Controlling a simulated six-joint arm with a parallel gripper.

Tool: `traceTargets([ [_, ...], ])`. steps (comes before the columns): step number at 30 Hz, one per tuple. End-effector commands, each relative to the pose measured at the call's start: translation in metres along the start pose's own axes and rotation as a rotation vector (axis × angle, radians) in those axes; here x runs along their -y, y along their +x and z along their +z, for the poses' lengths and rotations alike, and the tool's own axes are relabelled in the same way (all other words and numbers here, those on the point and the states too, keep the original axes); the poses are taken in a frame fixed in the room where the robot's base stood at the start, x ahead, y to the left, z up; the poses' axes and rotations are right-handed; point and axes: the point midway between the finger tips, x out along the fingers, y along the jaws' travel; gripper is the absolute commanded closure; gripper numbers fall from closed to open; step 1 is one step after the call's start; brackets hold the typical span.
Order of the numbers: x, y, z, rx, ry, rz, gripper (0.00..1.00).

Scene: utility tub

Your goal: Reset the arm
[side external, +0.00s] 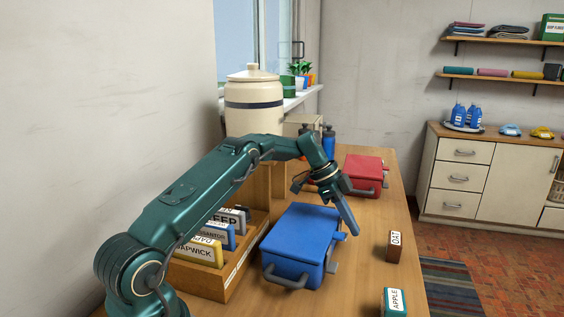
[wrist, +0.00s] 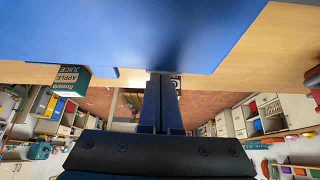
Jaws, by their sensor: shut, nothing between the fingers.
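My gripper (side external: 354,229) is shut and empty. In the side view its fingers point down and to the right, by the right side of the blue lidded box (side external: 306,228). I cannot tell whether they touch the box. In the wrist view my gripper (wrist: 161,80) has its two fingers together, and the blue box (wrist: 150,30) fills the top of the picture. My arm reaches from the lower left across the table.
A wooden crate (side external: 227,282) of labelled packs stands left of the blue box. A red box (side external: 364,173) lies behind it. The OAT block (side external: 394,246) and APPLE carton (side external: 395,302) stand near the right edge. A large cream jar (side external: 253,106) stands at the back.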

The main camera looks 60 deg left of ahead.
Motion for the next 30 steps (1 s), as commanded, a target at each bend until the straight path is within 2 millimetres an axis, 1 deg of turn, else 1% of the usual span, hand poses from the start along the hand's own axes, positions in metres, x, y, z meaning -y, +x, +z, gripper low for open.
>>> traceTargets([
  [4, 0.001, -0.010, 0.000, 0.000, 0.000, -0.002, 1.00],
  [9, 0.001, -0.034, 0.000, -0.001, 0.001, -0.005, 1.00],
  [13, 0.000, -0.046, -0.001, -0.001, 0.003, -0.001, 1.00],
  [14, -0.001, -0.048, -0.003, -0.001, 0.009, -0.001, 1.00],
  [16, -0.002, -0.057, -0.016, -0.005, 0.039, -0.017, 1.00],
  [18, -0.006, -0.071, -0.036, -0.011, 0.085, -0.043, 1.00],
  [20, -0.015, -0.084, -0.056, -0.013, 0.128, -0.058, 1.00],
  [21, -0.023, -0.093, -0.068, -0.010, 0.158, -0.067, 1.00],
  [23, -0.038, -0.106, -0.085, -0.004, 0.193, -0.081, 1.00],
  [24, -0.048, -0.113, -0.095, 0.002, 0.206, -0.089, 1.00],
  [26, -0.064, -0.124, -0.106, 0.012, 0.212, -0.101, 1.00],
  [27, -0.076, -0.130, -0.113, 0.018, 0.211, -0.109, 1.00],
  [29, -0.093, -0.139, -0.120, 0.028, 0.203, -0.123, 1.00],
  [30, -0.105, -0.145, -0.124, 0.035, 0.194, -0.133, 1.00],
])
